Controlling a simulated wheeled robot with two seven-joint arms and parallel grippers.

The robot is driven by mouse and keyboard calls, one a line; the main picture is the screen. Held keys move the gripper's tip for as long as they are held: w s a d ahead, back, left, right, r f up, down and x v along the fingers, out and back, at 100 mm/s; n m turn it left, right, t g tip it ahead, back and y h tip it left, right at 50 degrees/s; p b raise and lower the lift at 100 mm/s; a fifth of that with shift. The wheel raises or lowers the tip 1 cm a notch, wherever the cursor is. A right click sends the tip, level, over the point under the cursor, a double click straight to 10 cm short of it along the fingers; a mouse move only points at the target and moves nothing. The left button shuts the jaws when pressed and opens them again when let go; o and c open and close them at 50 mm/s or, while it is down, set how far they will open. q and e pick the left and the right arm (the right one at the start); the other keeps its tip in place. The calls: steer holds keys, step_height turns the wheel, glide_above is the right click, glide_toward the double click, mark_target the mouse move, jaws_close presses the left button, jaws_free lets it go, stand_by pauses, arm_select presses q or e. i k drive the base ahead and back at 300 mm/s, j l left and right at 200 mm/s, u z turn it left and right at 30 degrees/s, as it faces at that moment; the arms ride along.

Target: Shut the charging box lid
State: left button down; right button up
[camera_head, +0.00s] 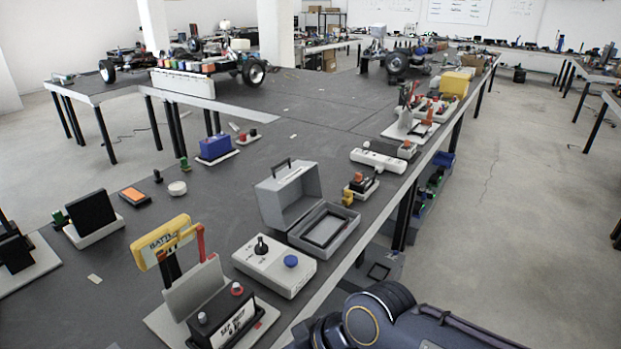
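The grey charging box (345,240) stands on the dark table near its right edge. Its lid (276,207) is open, standing up on the left and back side, with a dark handle on top. The open base shows a shallow recess with a dark rectangular frame inside; it looks otherwise empty. Part of my dark arm shows at the bottom right, below and to the right of the box and apart from it. Neither gripper's fingers show in this view.
A white control box (262,268) with a black knob and blue button sits just in front of the charging box. A yellow battery tester (160,243) stands left. A small device (359,187) and a white power strip (378,160) lie behind. The table's right edge is close.

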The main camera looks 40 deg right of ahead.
mark_target(290, 188)
steer(key=z, duration=1.3)
steer(key=l, duration=0.6)
steer(key=i+l+u, duration=0.1)
steer(key=l, duration=0.3)
steer(key=i+l, duration=0.2)
steer(key=l, duration=0.25)
steer(key=i+l+u, duration=0.15)
steer(key=l, duration=0.25)
steer(key=i+l, duration=0.15)
steer(key=l, duration=0.25)
steer(key=i+l+u, duration=0.15)
steer(key=l, duration=0.3)
steer(key=i+l, duration=0.1)
steer(key=l, duration=0.35)
steer(key=u, duration=0.05)
